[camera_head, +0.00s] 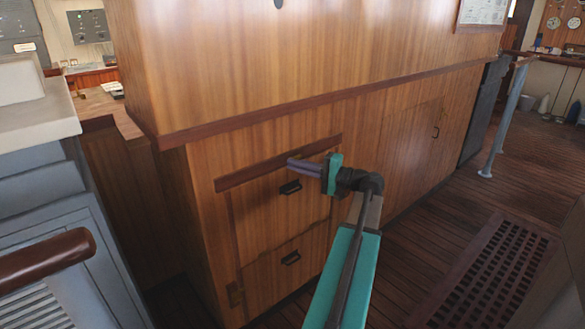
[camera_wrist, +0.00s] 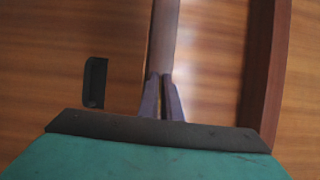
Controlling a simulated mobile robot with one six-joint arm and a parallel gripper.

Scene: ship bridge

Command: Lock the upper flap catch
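The wooden cabinet front has an upper flap (camera_head: 262,205) with a dark handle (camera_head: 290,187), which also shows in the wrist view (camera_wrist: 95,82). A lower flap (camera_head: 270,275) with its own handle (camera_head: 290,257) sits below. My gripper (camera_head: 291,162) is at the top of the upper flap, in front of the dark rail (camera_head: 235,179). In the wrist view its fingers (camera_wrist: 162,78) look closed together, pointing at a long brownish strip (camera_wrist: 163,35). I cannot tell whether this strip is the upper catch or whether the fingers touch it. Nothing is clearly held.
A small brown piece (camera_head: 235,294), perhaps the lower catch, sits at the lower flap's left edge. The rail also runs along the right of the wrist view (camera_wrist: 266,70). A grey console (camera_head: 45,190) stands left. A floor grating (camera_head: 490,275) and open plank floor lie right.

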